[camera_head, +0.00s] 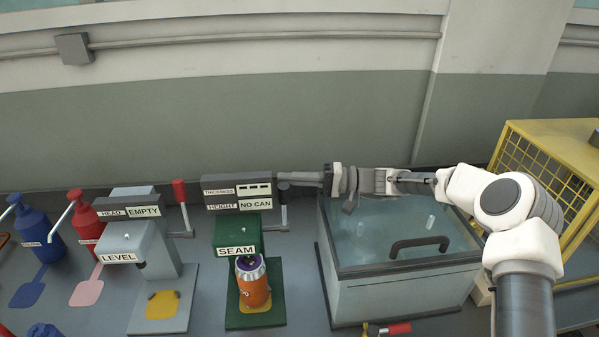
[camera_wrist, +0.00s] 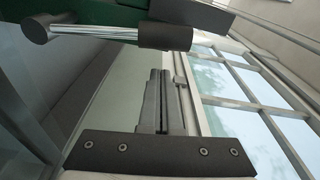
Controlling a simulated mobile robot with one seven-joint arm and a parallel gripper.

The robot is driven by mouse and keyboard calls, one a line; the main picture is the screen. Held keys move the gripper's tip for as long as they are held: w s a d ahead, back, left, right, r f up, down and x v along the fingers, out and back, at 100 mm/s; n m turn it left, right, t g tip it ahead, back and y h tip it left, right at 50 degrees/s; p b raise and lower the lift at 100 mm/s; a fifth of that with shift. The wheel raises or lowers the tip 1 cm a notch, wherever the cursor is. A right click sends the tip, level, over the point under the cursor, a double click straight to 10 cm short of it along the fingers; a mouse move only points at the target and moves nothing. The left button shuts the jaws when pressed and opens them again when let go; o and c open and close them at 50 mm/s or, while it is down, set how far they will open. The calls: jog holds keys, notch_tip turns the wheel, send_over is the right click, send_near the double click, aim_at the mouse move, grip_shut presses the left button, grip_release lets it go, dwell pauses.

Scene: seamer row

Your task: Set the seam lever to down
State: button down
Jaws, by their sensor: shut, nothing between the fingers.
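The green seamer (camera_head: 239,235), labelled SEAM, stands at the middle of the bench with an orange can (camera_head: 254,284) in it. Its seam lever (camera_head: 284,213) is on its right side and points up, with a dark grip at the top. In the wrist view the lever shows as a bright rod (camera_wrist: 100,31) between a dark hub and a dark grip (camera_wrist: 165,36). My gripper (camera_head: 282,177) is shut and empty, reaching in from the right close to the lever's top. Its fingers (camera_wrist: 160,75) point at the grip in the wrist view; contact cannot be told.
A clear-lidded grey tank (camera_head: 400,292) with a dark handle stands right of the seamer, below my arm. A grey LEVEL machine (camera_head: 160,255) with a red-gripped lever (camera_head: 180,191) stands left. Blue (camera_head: 38,235) and red (camera_head: 88,225) pump bottles stand farther left. A yellow cage (camera_head: 550,165) is at right.

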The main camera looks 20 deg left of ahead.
jog(key=shift+s+d+f, duration=0.15)
jog(key=shift+s+d, duration=0.55)
jog(key=shift+s, duration=0.25)
